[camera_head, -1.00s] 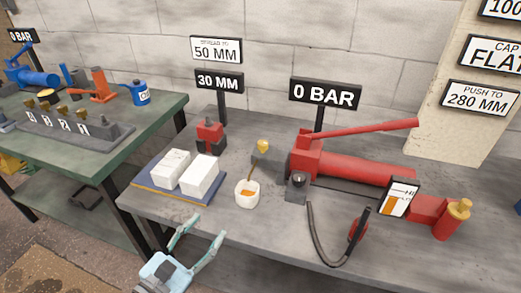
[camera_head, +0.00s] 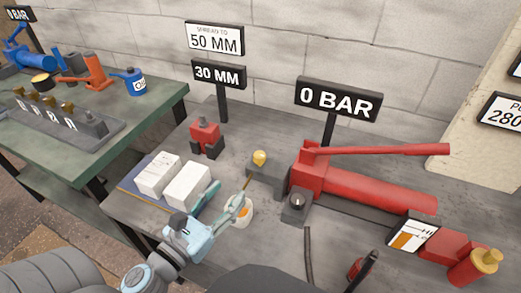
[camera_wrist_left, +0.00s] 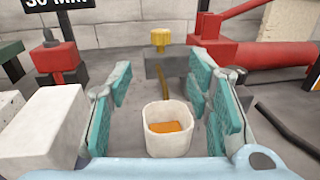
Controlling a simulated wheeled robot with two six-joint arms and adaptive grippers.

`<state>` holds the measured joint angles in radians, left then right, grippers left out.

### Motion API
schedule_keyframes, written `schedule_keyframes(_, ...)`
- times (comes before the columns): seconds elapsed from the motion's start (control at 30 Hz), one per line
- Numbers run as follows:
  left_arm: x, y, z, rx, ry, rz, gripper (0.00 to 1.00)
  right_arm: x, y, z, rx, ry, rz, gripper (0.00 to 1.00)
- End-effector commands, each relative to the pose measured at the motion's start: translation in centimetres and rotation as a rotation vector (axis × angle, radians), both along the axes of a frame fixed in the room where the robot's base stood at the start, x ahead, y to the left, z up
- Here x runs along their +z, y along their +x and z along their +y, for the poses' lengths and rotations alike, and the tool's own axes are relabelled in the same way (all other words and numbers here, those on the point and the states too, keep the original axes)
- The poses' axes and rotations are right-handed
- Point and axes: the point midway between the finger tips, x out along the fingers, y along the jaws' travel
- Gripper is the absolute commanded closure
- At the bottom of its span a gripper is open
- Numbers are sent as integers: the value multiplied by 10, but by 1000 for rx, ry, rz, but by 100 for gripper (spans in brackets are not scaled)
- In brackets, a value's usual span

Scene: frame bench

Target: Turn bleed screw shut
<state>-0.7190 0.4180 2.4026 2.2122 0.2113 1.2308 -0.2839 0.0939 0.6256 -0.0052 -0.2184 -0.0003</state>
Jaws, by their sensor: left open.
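The likely bleed screw is a yellow knob (camera_head: 259,158) on a grey block (camera_head: 267,178) beside the red pump (camera_head: 310,172). The knob also shows ahead of my left gripper in the left wrist view (camera_wrist_left: 161,39). A thin amber stream or tube runs from the block down to a white cup (camera_head: 238,213) holding orange fluid. My left gripper (camera_head: 227,198) is open, its fingers at the cup, short of the knob. In the left wrist view the cup (camera_wrist_left: 167,135) shows between the spread teal-padded fingers (camera_wrist_left: 160,88). My right gripper is out of view.
Two white blocks (camera_head: 186,185) on a blue mat and a small red jack (camera_head: 205,136) stand to the left. A sign reads 0 BAR (camera_head: 338,99). A green bench stands left.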

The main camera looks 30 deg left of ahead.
Motion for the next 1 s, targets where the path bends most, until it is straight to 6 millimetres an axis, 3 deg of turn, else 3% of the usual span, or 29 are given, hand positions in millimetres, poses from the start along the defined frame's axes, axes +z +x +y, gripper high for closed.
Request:
schedule_keyframes(0.07,14,15,-1,4,-10,-5,54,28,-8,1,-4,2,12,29)
schedule_keyframes(0.2,18,48,-6,3,-12,-5,54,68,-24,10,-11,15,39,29)
schedule_keyframes(0.3,18,80,-10,0,-9,-8,54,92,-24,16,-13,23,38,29)
schedule_keyframes(0.43,10,107,-13,-1,-7,-6,54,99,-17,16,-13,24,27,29)
schedule_keyframes(0.6,5,126,-15,-2,-6,-5,54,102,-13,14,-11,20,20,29)
schedule_keyframes(0.9,3,130,-15,-2,-5,-5,54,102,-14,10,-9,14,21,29)
schedule_keyframes(1.0,3,130,-15,-2,-5,-5,67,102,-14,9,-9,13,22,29)
